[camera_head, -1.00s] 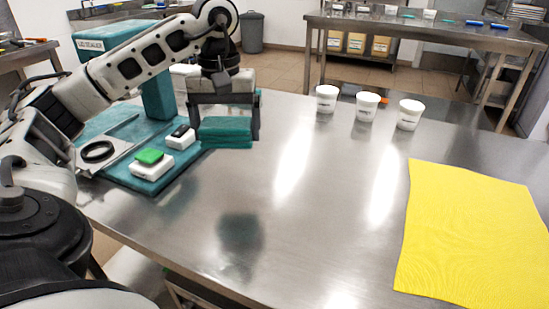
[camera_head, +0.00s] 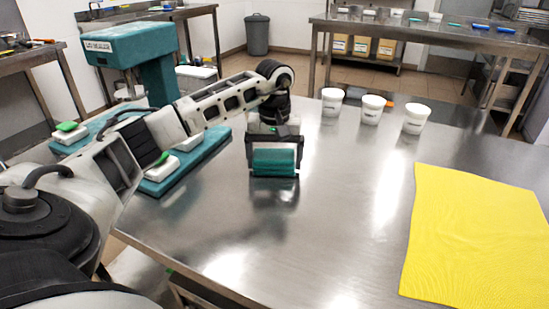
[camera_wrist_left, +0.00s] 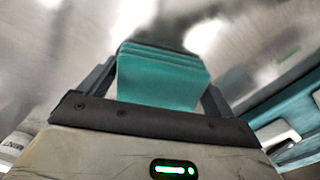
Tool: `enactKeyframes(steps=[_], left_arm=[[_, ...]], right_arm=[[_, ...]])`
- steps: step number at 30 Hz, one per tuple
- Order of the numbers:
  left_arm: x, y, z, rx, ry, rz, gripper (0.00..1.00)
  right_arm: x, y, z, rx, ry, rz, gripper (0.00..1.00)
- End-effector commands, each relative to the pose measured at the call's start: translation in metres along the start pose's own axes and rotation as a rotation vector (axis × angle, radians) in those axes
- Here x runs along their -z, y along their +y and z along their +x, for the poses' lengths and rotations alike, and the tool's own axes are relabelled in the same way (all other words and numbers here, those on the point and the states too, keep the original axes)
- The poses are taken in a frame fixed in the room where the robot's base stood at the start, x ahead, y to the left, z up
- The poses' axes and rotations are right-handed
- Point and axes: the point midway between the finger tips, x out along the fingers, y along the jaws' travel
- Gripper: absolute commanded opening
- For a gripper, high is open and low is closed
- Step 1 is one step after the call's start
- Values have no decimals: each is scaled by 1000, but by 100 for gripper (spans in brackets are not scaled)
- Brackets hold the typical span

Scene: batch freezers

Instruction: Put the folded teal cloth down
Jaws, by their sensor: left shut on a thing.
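The folded teal cloth (camera_head: 274,161) is a small layered stack in my left gripper (camera_head: 274,168), near the middle of the steel table (camera_head: 330,220) in the head view. The gripper is shut on it, one finger at each side. In the left wrist view the cloth (camera_wrist_left: 162,78) sits between the two fingers (camera_wrist_left: 160,90), its folded layers showing. A dark reflection shows on the table under it; I cannot tell whether the cloth touches the steel. My right gripper is not in view.
The teal lid sealer (camera_head: 125,45) stands on its base at the left, partly behind my arm. Three white cups (camera_head: 372,109) stand in a row at the table's back. A yellow cloth (camera_head: 475,235) lies flat at the right. The steel between is clear.

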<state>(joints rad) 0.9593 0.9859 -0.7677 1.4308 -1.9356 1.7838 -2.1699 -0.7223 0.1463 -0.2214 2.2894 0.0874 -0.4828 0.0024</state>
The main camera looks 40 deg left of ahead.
Motion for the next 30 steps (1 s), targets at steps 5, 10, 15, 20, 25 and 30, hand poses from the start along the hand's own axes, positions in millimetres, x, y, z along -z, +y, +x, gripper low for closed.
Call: enactKeyframes(steps=[5,10,15,20,25,30], left_arm=[[0,0,-1,-2,2,0,66],[0,0,3,-1,1,-1,66],[0,0,2,-2,1,-1,100],[0,0,-1,-2,2,-1,100],[1,0,-23,-4,5,-1,100],[1,1,-62,-6,6,-1,100]], right_arm=[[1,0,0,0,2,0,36],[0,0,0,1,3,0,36],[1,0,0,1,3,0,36],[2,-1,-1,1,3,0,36],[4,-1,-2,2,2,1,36],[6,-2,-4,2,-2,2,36]])
